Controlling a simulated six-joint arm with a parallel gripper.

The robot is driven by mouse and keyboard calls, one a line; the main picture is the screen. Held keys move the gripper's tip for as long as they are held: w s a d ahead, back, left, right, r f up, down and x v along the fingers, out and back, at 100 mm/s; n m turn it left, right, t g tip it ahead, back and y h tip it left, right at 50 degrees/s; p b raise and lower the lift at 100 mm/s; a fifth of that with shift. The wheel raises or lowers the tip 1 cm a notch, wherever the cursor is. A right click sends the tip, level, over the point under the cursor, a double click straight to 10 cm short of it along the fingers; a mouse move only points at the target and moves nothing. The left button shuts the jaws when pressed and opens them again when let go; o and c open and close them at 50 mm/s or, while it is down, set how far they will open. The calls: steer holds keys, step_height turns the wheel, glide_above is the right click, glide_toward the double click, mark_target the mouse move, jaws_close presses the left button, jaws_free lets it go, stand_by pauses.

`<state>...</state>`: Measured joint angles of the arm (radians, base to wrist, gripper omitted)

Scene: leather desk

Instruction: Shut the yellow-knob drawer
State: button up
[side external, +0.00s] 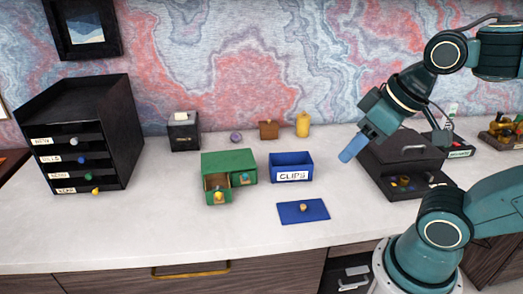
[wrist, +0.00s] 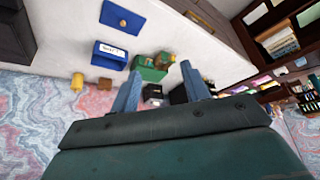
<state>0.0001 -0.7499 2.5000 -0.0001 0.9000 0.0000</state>
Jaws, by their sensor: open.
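A small green cabinet (side external: 232,161) stands mid-desk with two drawers side by side. Its left drawer (side external: 210,183) is pulled out and has a yellow knob (side external: 217,197). Its right drawer has a bluish knob (side external: 244,177) and looks shut. My gripper (side external: 348,156) is in the air to the right of the cabinet, well apart from it, fingers pointing down and left. In the wrist view my gripper (wrist: 161,68) shows its two blue fingers spread with nothing held. The green cabinet (wrist: 149,72) appears beyond the fingertips, with the open drawer partly visible.
A blue CLIPS bin (side external: 291,172) and its blue lid (side external: 303,212) are right of the cabinet. A black drawer unit (side external: 82,125) stands left, its lowest knob (side external: 95,190) also yellow. A black box (side external: 402,155) is below my wrist. The desk front is clear.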

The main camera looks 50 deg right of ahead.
stand_by(0.4)
steer(key=shift+w, duration=0.2)
steer(key=c, duration=1)
steer(key=shift+w+f, duration=0.15)
steer(key=shift+w, duration=0.25)
jaws_close()
steer(key=w+a+f+n, duration=0.2)
steer(key=w+f+n, duration=0.3)
steer(key=w+f, duration=0.5)
steer(key=w+a+f+n+t+y, duration=0.1)
steer(key=w+f+n, duration=0.5)
steer(key=w+f, duration=0.3)
steer(key=shift+w+a+f+n+t+y, duration=0.3)
steer(key=shift+w+a+f, duration=0.1)
steer(key=shift+w, duration=0.85)
